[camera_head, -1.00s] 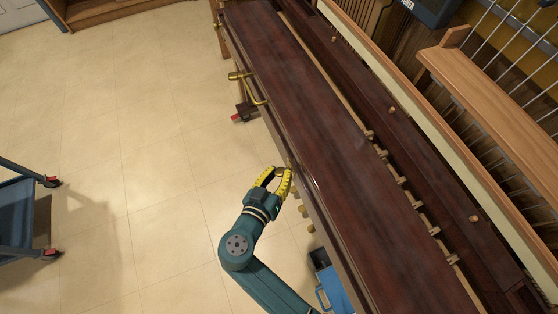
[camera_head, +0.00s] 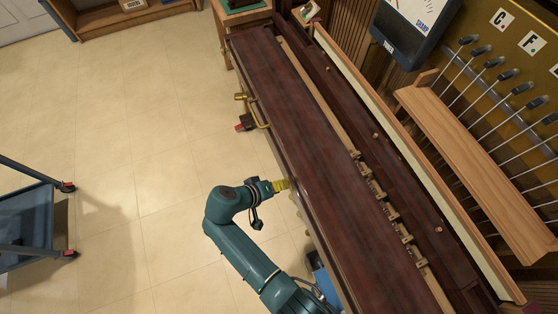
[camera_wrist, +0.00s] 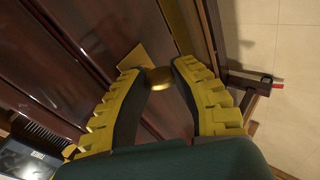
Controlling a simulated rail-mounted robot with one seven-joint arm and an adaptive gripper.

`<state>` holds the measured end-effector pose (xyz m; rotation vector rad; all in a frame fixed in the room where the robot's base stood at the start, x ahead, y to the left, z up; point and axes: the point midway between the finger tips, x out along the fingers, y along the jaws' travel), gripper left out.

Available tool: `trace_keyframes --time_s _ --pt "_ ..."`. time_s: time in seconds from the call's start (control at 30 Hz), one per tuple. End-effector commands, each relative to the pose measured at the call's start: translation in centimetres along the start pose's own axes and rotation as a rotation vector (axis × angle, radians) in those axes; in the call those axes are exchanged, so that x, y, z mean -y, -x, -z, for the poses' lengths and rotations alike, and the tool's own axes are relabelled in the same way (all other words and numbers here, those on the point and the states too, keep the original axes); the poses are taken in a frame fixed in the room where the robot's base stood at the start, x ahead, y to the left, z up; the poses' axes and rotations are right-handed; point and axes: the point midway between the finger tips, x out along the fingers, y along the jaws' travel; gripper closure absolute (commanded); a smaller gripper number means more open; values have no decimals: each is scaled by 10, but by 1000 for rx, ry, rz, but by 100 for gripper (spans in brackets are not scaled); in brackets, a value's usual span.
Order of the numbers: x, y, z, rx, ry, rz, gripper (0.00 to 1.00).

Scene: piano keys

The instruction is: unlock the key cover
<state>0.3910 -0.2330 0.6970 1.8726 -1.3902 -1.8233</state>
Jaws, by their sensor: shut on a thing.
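The key cover (camera_head: 310,125) is a long dark red wooden lid, lying closed along the piano front. My gripper (camera_head: 285,185) is at its front edge, about midway along, seen edge-on in the head view. In the wrist view my gripper (camera_wrist: 158,74) has its two yellow fingers closed on a small round brass knob (camera_wrist: 160,79) at the piano front. A square brass plate (camera_wrist: 136,57) lies just beside the knob. The fingers hide the knob in the head view, and its turned angle cannot be told.
A brass handle (camera_head: 257,113) sticks out from the piano front farther up. A blue box (camera_head: 323,277) is low beside the piano, near my arm. A dark cart (camera_head: 28,225) stands at the left. The tiled floor between is clear.

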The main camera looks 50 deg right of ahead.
Motion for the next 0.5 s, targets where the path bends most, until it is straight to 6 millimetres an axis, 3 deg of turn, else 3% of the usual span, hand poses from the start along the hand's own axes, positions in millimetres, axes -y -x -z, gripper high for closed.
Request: trace_keyframes --time_s 0.5 --pt "0 0 4 161 163 0 100"
